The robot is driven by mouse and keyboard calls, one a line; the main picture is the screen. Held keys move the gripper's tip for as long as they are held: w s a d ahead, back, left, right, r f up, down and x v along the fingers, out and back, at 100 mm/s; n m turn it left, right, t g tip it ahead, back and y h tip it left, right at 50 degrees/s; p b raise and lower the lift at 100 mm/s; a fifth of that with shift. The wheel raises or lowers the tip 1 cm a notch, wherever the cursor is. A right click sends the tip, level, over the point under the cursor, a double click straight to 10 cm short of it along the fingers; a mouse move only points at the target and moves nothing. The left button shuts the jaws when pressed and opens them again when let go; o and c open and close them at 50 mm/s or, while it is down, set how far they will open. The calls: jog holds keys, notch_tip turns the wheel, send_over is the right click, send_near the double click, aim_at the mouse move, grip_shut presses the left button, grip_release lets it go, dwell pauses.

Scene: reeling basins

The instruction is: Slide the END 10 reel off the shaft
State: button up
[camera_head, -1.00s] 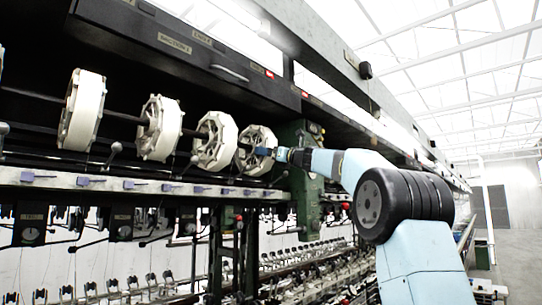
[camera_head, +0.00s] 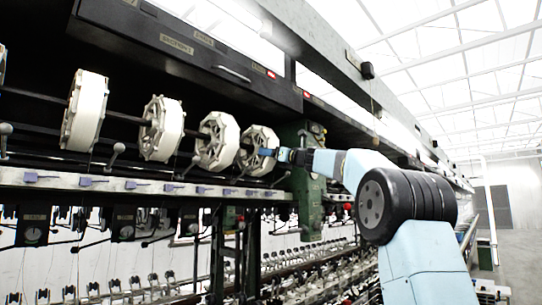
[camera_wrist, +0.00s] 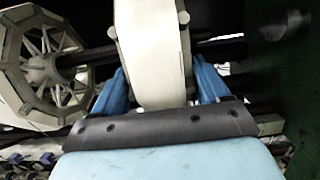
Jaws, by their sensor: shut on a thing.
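Several white faceted reels sit in a row on a dark horizontal shaft (camera_head: 123,116) in the head view. The rightmost reel (camera_head: 258,150) is the one at my gripper (camera_head: 267,152); I cannot read an END 10 label on it. In the wrist view this reel (camera_wrist: 150,45) stands edge-on between my two blue fingers (camera_wrist: 160,78), one on each side of its rim. My gripper is shut on it. The reel still appears in line with the others on the shaft. Its far part is cut off at the top of the wrist view.
The neighbouring reel (camera_head: 217,141) is close on the left; its spokes and hub show in the wrist view (camera_wrist: 42,66). A green machine bracket (camera_head: 305,180) stands just right of the held reel. A rail with purple levers (camera_head: 130,185) runs below. The aisle at right is open.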

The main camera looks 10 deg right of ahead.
jog(key=shift+r, duration=0.45)
dwell(0.4)
jog(key=shift+w, duration=0.1)
jog(key=w+d, duration=0.7)
jog(key=d, duration=0.3)
jog(key=shift+w+d, duration=0.2)
jog(key=shift+d, duration=0.05)
dwell(0.6)
jog(key=f+v, duration=0.2)
jog(key=v, duration=1.4)
jog(key=w+a+f+v, duration=0.1)
jog(key=f+v, duration=0.2)
jog(key=v, duration=1.3)
jog(key=shift+d+f, duration=0.15)
jog(key=shift+f, duration=0.1)
